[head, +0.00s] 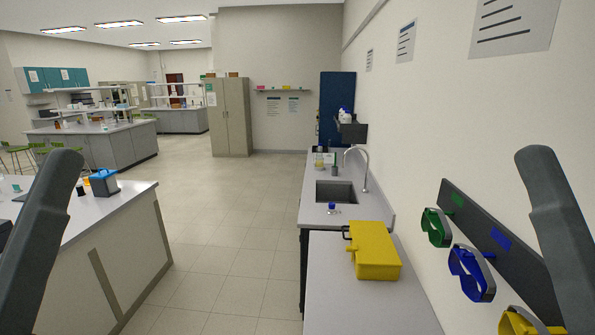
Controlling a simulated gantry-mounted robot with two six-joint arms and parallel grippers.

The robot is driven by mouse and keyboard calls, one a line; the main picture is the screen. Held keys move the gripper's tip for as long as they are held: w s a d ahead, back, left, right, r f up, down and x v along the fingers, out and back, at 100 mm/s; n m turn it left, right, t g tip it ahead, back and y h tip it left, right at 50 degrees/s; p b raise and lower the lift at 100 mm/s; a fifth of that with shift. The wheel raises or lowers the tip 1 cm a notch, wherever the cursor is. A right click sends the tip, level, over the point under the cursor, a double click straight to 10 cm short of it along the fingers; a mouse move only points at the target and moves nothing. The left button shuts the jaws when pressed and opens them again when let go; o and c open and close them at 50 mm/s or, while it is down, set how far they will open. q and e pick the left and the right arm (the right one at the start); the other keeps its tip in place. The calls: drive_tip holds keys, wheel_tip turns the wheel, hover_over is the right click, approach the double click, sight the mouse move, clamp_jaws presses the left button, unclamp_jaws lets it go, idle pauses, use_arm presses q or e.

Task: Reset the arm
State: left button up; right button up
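Two dark grey arm links of mine show, one at the left edge and one at the right edge of the head view. Both rise steeply and run out of the bottom of the picture. Neither gripper is in view, so I cannot see whether they hold anything. No part of either arm is seen touching a thing of the room.
A grey counter (330,300) on the right carries a yellow case (374,250), with a sink (336,192) farther back. Goggles (470,272) hang on the right wall. A bench (135,215) with a blue box (103,182) stands left. The tiled floor (225,240) between is clear.

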use_arm(q)
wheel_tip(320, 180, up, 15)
drive_tip(key=p, duration=1)
drive_tip(key=shift+p, duration=0.4)
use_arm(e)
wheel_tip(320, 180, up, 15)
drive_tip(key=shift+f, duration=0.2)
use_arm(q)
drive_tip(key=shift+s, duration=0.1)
